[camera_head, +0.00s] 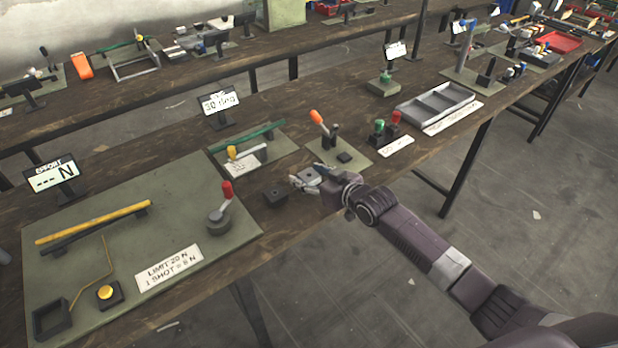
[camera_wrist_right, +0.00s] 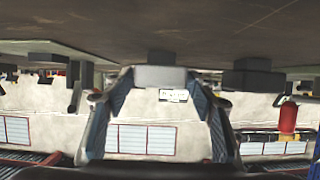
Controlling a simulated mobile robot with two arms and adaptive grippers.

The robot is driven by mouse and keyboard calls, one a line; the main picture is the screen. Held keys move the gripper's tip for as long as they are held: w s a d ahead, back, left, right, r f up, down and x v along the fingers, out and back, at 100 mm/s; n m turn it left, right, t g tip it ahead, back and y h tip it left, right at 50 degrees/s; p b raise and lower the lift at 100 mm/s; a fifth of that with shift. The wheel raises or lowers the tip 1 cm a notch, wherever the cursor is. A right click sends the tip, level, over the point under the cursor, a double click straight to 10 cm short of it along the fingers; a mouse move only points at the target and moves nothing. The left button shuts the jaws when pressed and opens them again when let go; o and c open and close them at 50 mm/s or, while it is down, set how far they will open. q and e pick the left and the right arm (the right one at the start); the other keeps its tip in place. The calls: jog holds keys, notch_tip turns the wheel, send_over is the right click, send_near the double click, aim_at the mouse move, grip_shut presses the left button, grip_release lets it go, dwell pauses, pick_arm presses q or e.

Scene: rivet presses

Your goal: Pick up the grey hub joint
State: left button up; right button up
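The grey hub joint (camera_head: 309,175) seems to be the small pale grey block at my right gripper (camera_head: 307,180), low over the table just right of a darker block. The block (camera_wrist_right: 160,76) also shows in the right wrist view, which looks upside down. There it sits between the two fingertips of my right gripper (camera_wrist_right: 160,85), with a narrower dark part towards the tabletop. The fingertips lie close to its two sides. I cannot tell whether they press on it. My left gripper is not in view.
A dark square block (camera_head: 275,197) lies just left of my right gripper. An orange-handled lever (camera_head: 318,118) and a yellow-tipped fixture (camera_head: 245,158) stand behind. A grey tray (camera_head: 437,103) lies further right.

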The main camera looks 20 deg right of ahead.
jog(key=c, duration=0.9)
jog(key=shift+r, duration=0.1)
jog(key=shift+c, duration=0.2)
